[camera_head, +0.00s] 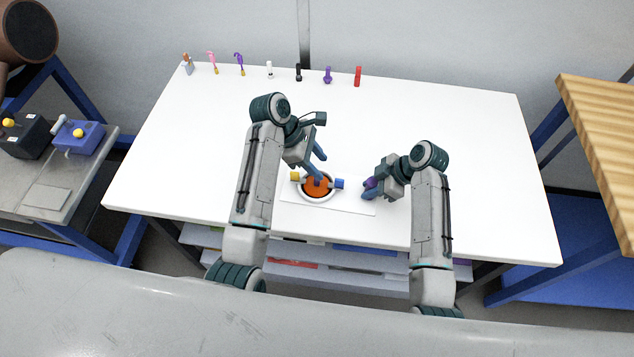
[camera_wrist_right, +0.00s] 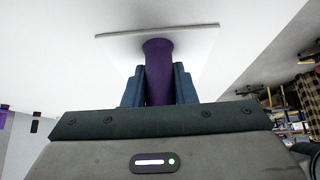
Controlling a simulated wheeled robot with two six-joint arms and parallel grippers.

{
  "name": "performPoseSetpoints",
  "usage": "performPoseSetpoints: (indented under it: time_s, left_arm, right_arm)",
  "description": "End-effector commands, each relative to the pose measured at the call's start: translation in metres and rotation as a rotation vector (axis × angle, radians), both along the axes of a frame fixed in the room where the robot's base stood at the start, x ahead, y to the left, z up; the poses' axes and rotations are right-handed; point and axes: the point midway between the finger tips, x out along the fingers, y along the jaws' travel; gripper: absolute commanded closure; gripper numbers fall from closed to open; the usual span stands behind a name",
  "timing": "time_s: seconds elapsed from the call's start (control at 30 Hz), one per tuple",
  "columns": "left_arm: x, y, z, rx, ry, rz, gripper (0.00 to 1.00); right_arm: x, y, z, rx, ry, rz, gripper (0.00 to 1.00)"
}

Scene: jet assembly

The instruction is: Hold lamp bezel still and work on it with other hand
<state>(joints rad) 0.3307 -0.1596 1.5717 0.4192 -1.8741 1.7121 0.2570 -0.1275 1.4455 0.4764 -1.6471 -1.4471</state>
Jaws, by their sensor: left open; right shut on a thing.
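The lamp bezel (camera_head: 331,198) is a white ring around an orange disc (camera_head: 313,188) on the table, with a yellow block (camera_head: 294,176) and a blue block (camera_head: 340,183) at its rim. My left gripper (camera_head: 320,166) is open above the bezel's far side, one finger over the orange disc; contact cannot be told. My right gripper (camera_head: 368,189) is shut on a purple cylindrical tool (camera_head: 371,182), right of the bezel and apart from it. In the right wrist view the purple tool (camera_wrist_right: 158,75) is between the blue fingers, its far end in front of a white plate.
The bezel lies at a thin white plate (camera_head: 352,207) on the white table (camera_head: 450,120). Several small tools stand along the back edge, among them a red one (camera_head: 358,76) and a purple one (camera_head: 327,75). The table's middle back and right side are clear.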

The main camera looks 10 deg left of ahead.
Motion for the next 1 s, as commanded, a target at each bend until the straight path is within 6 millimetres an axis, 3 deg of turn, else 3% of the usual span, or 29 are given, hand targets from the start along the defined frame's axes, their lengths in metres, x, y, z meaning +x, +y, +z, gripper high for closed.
performPoseSetpoints:
  time_s: [0.13,0.17,0.27,0.3,0.67,1.0]
  left_arm:
    - [0.000,0.000,-0.001,0.000,0.000,0.000,0.56]
    - [0.000,0.000,-0.001,0.000,0.000,0.000,0.56]
    - [0.000,0.000,-0.001,0.000,0.000,0.000,0.56]
    - [0.000,0.000,-0.001,0.000,0.000,0.000,0.56]
    - [0.000,0.000,0.000,0.000,0.000,0.000,0.56]
    - [0.000,0.000,0.000,0.000,0.000,0.000,0.56]
  right_arm:
    - [-0.002,-0.001,-0.004,-0.005,0.005,0.000,1.00]
    - [-0.002,-0.001,-0.004,-0.005,0.005,0.000,0.71]
    - [-0.001,-0.001,-0.003,-0.004,0.004,0.000,0.52]
    - [-0.001,-0.001,-0.003,-0.003,0.003,-0.001,0.50]
    - [0.000,-0.005,0.005,-0.001,-0.002,-0.001,0.50]
    - [-0.001,-0.043,0.059,-0.004,-0.002,-0.002,0.50]
